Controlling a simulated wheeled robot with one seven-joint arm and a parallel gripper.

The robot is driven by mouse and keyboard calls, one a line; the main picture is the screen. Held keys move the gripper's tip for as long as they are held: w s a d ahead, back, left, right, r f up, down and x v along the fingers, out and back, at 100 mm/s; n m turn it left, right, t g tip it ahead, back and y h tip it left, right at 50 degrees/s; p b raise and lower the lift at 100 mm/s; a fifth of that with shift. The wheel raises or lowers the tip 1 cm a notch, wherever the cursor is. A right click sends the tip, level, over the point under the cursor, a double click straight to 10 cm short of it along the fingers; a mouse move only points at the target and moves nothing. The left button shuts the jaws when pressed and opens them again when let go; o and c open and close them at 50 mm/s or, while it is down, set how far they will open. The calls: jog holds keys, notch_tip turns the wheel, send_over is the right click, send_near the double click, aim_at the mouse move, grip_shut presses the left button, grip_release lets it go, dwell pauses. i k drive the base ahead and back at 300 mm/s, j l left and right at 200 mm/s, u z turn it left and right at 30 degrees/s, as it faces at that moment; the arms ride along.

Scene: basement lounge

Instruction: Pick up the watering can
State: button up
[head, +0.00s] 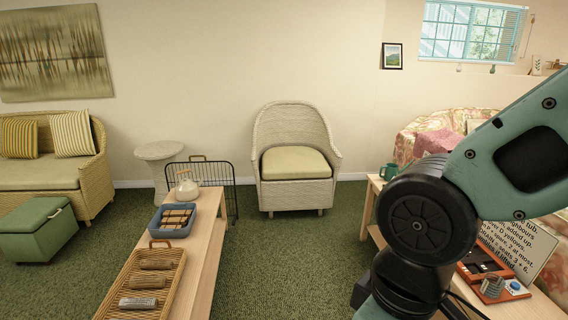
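A small cream vessel (187,187) with a rounded body and an upright handle stands at the far end of the long wooden table (206,262) on the left. It may be the watering can, but it is too small to be sure, and I cannot make out a spout. Nothing else in view looks more like one. My arm's teal and black links fill the right foreground, well to the right of the cream vessel. My gripper is not in view.
A blue-grey tray (158,228) and a wicker basket (127,285) lie on the same table, nearer me. A black wire rack (228,187) stands behind it. A green mug (389,172) sits on the right table. Green carpet between the tables is clear, up to the wicker armchair (318,195).

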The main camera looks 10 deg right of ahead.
aim_at(392, 169)
jog(key=i, duration=2)
jog(key=i+z, duration=0.15)
jog(key=i, duration=0.3)
jog(key=i+j+z, duration=0.15)
jog(key=i, duration=0.3)
jog(key=i+j+z, duration=0.15)
jog(key=i, duration=0.3)
jog(key=i+j+z, duration=0.15)
jog(key=i, duration=0.3)
jog(key=i+j+z, duration=0.85)
jog(key=i+j, duration=0.15)
